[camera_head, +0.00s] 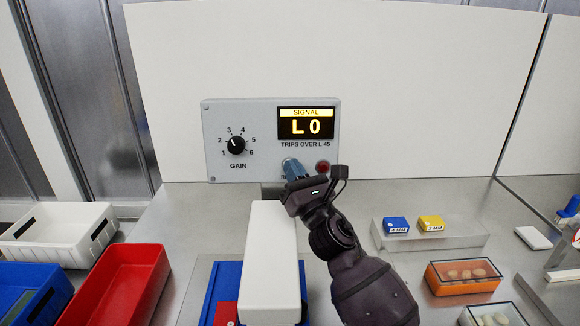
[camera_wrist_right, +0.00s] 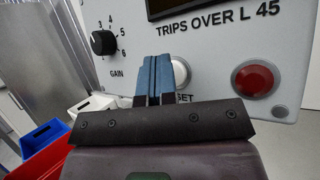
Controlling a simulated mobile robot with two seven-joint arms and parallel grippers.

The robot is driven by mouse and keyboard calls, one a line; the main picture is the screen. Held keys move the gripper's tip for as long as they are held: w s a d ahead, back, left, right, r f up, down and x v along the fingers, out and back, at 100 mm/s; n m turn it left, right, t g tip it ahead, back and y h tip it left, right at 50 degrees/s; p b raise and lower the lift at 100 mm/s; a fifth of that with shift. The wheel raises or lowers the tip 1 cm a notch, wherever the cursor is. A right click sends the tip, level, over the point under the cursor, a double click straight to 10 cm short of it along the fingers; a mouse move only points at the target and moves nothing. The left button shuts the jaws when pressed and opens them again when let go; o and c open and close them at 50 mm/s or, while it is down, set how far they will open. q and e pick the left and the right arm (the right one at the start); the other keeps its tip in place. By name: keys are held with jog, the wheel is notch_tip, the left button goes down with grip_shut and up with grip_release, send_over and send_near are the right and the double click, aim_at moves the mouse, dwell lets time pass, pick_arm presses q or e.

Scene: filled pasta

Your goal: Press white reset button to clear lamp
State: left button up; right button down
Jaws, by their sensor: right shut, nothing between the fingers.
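The grey control panel (camera_head: 219,125) has a display (camera_head: 306,123) reading "SIGNAL L0". The white reset button (camera_wrist_right: 181,73) sits on the panel's lower part, partly hidden behind my fingers; its label is partly covered. The lamp (camera_wrist_right: 255,79) is a dark red dome to its right and shows no clear glow; it also appears in the head view (camera_head: 323,167). My right gripper (camera_head: 293,168) is shut and empty, its blue fingertips in front of the button. I cannot tell whether they touch it. My left gripper is not in view.
A gain knob (camera_head: 236,145) is on the panel's left. A white block-like body (camera_head: 270,250) stands below the panel. Red (camera_head: 125,280) and white (camera_head: 60,232) bins stand at left. Small blue (camera_head: 396,224) and yellow (camera_head: 431,222) boxes and an orange tray (camera_head: 463,287) are at right.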

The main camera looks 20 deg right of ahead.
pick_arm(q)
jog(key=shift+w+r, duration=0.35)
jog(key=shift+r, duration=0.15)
pick_arm(e)
jog(key=shift+s+a+r, duration=0.1)
jog(key=shift+s+a, duration=0.1)
jog(key=shift+s, duration=0.55)
jog(key=shift+s+p, duration=0.1)
jog(key=shift+p, duration=0.25)
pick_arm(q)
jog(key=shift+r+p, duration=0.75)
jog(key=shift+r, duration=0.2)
pick_arm(e)
jog(key=s, duration=0.1)
jog(key=s+a, duration=0.1)
jog(key=s, duration=0.2)
jog(key=shift+s+a+r, duration=0.2)
jog(key=shift+s+r, duration=0.05)
jog(key=shift+r, duration=0.15)
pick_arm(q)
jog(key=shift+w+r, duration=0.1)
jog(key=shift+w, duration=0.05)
